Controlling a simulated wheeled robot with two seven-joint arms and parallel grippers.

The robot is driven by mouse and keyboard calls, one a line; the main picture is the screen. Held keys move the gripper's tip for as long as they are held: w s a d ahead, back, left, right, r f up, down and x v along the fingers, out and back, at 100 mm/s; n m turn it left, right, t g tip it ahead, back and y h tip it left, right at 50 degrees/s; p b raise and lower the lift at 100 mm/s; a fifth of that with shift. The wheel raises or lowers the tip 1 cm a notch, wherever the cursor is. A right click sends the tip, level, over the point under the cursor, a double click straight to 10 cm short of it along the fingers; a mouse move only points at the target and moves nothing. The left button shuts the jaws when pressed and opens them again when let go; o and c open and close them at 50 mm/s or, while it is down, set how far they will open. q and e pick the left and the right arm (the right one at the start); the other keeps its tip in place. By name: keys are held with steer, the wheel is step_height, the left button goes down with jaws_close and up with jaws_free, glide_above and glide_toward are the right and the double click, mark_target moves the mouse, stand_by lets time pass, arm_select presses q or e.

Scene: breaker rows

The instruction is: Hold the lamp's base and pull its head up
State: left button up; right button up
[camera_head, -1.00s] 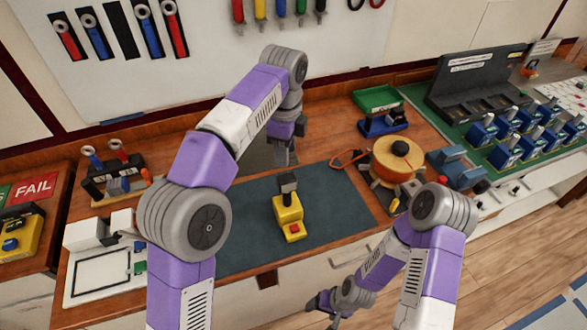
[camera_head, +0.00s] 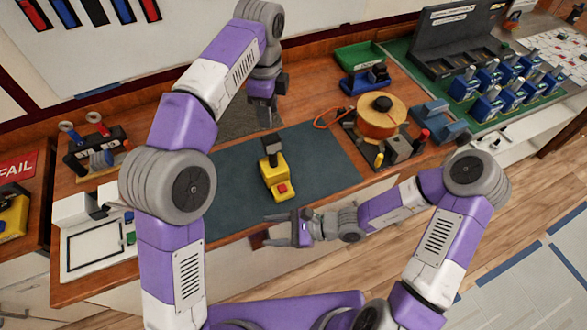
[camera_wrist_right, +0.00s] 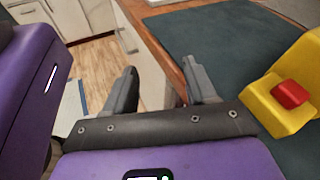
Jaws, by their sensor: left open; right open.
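The lamp stands on the dark mat (camera_head: 325,160). Its yellow base (camera_head: 275,178) has a red button on the near end, and its dark head (camera_head: 271,144) sits at the far end, low on the base. My left gripper (camera_head: 263,117) is open and empty, pointing down just beyond the lamp's head. My right gripper (camera_head: 274,229) is open and empty near the front edge of the bench, on the near side of the base and apart from it. In the right wrist view the yellow base (camera_wrist_right: 265,110) shows at the right edge, right of the open fingers (camera_wrist_right: 160,90); the head is out of that view.
An orange spool (camera_head: 382,118) with tools beside it stands right of the mat. A green tray (camera_head: 358,56) and blue blocks lie behind. A white panel (camera_head: 92,246) and a spool rack (camera_head: 95,150) are at the left. The mat around the lamp is clear.

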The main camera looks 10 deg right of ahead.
mark_target(276, 159)
steer(key=w+r+m+t, duration=0.1)
steer(key=w, duration=0.1)
steer(key=w+d+r+m+t, duration=0.1)
steer(key=w+r+t, duration=0.1)
steer(key=w+r+m+t, duration=0.1)
steer(key=w, duration=0.1)
steer(key=shift+d+r+m+t+y, duration=0.2)
steer(key=shift+d+m+t+y, duration=0.1)
steer(key=shift+m, duration=0.1)
steer(key=w+d+r+m+t, duration=0.1)
steer(key=w+m+t, duration=0.1)
steer(key=w+d+r+m+t+h, duration=0.1)
steer(key=w+d+t, duration=0.1)
steer(key=w+d+r+m+t+h, duration=0.1)
steer(key=w+r+m+t, duration=0.1)
steer(key=w, duration=0.1)
steer(key=shift+d+r+m, duration=0.1)
steer(key=shift+d+m, duration=0.2)
steer(key=shift+d, duration=0.1)
steer(key=shift+w+a, duration=0.15)
steer(key=shift+w, duration=0.15)
steer(key=x, duration=0.7)
steer(key=shift+s, duration=0.1)
